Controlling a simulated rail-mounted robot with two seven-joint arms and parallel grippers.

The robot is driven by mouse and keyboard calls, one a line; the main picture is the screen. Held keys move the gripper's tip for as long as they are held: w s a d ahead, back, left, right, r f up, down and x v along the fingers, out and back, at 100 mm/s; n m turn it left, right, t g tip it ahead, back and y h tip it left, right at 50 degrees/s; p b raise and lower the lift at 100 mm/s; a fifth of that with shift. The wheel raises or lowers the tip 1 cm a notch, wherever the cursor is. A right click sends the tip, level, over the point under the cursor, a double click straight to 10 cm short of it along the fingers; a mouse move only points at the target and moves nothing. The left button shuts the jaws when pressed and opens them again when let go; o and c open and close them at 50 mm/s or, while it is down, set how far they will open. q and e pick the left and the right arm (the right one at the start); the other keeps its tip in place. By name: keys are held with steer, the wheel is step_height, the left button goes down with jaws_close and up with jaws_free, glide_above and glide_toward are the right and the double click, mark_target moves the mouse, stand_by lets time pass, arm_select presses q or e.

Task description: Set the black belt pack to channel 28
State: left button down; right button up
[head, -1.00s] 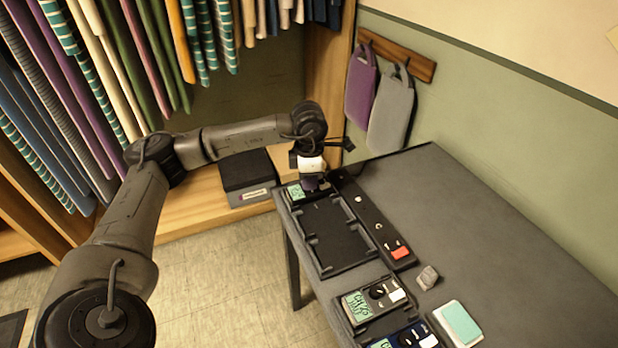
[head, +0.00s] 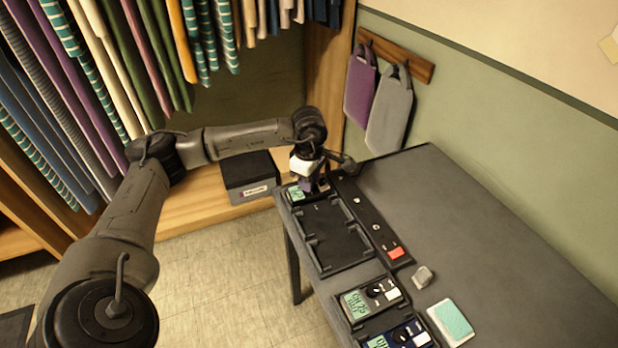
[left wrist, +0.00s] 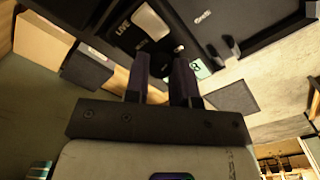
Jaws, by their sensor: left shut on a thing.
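A dark belt pack with a green display (head: 296,194) sits in the far end of the black tray (head: 350,265). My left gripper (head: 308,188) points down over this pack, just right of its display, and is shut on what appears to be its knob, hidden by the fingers. In the left wrist view the fingers (left wrist: 160,62) reach down to the pack, and part of its display (left wrist: 201,68) shows beside them. Another dark pack (head: 371,299) with a green display, round knob and white block lies nearer, beside a blue pack (head: 402,336). My right gripper is not in view.
A black strip with a red switch (head: 396,252) runs along the tray's right side. A small grey block (head: 423,276) and a teal-topped pad (head: 451,322) lie on the table (head: 480,240). The table's right side is clear. Hanging clothes stand behind my left arm.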

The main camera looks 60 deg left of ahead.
arm_select(q)
steer(key=shift+m, duration=0.4)
steer(key=c, duration=0.9)
jaws_free()
steer(key=shift+c, duration=0.2)
steer(key=shift+r, duration=0.1)
step_height(320, 180, up, 14)
steer(key=p, duration=0.2)
steer(key=shift+p, duration=0.35)
steer(key=shift+f, duration=0.2)
